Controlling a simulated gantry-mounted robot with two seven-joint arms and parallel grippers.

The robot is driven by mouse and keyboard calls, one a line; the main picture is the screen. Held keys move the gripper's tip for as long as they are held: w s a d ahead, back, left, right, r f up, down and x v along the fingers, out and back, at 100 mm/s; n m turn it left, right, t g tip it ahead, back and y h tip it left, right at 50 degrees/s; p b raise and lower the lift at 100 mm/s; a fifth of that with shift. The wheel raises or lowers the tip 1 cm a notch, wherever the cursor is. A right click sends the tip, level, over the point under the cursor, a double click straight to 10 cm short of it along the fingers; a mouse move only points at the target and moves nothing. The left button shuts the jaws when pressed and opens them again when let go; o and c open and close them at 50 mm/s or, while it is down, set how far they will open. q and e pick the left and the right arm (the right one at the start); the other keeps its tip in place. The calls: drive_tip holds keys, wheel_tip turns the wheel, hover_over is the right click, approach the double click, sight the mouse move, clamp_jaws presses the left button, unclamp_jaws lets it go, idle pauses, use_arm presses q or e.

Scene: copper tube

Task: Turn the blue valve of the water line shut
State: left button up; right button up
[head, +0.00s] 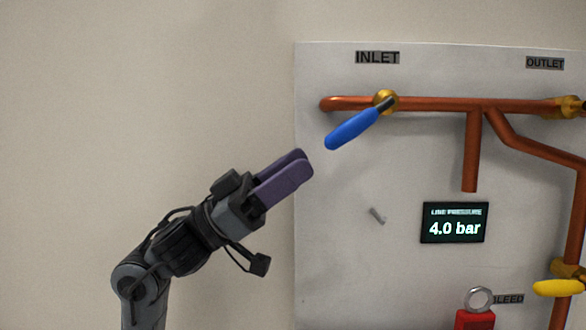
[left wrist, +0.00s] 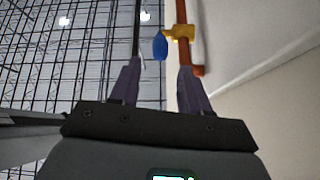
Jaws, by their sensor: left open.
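The blue valve handle (head: 352,129) is on a brass valve body (head: 385,101) in the copper pipe (head: 435,104) under the INLET label. The handle slants down and left from the pipe, out of line with it. My left gripper (head: 303,164) has purple fingers and is open and empty, below and left of the handle's tip, apart from it in the head view. In the left wrist view the blue handle (left wrist: 160,46) shows beyond and between the open fingers (left wrist: 160,80). My right gripper is in neither view.
A grey-white panel (head: 330,220) carries the pipes. A display (head: 454,223) reads 4.0 bar. A yellow handle (head: 558,288) sits at the lower right near the BLEED label. A red tag or padlock (head: 475,319) with a ring is at the bottom. The wall left of the panel is clear.

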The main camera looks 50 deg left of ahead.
use_arm(q)
drive_tip(key=shift+w+a+r+p, duration=0.15)
drive_tip(key=shift+r+p, duration=0.1)
drive_tip(key=shift+p, duration=0.15)
drive_tip(key=c, duration=0.4)
drive_tip(key=a+r+g+y+p, duration=0.1)
drive_tip(key=p, duration=0.1)
drive_tip(key=a+r+g+y+p, duration=0.1)
drive_tip(key=g+y+p, duration=0.1)
drive_tip(key=p, duration=0.1)
drive_tip(key=r+m+g+y+p, duration=0.1)
drive_tip(key=p, duration=0.1)
drive_tip(key=shift+w+a+r, duration=0.25)
drive_tip(key=shift+w+a, duration=0.1)
drive_tip(key=shift+a, duration=0.05)
clamp_jaws()
wheel_tip(320, 180, up, 15)
drive_tip(key=n+g+y+p, duration=0.4)
drive_tip(key=g+y+p, duration=0.5)
drive_tip(key=p, duration=0.6)
hover_over(328, 139)
drive_tip(key=s+a, duration=0.3)
drive_tip(key=s, duration=0.4)
drive_tip(key=p+x, duration=0.2)
drive_tip(key=x, duration=1.1)
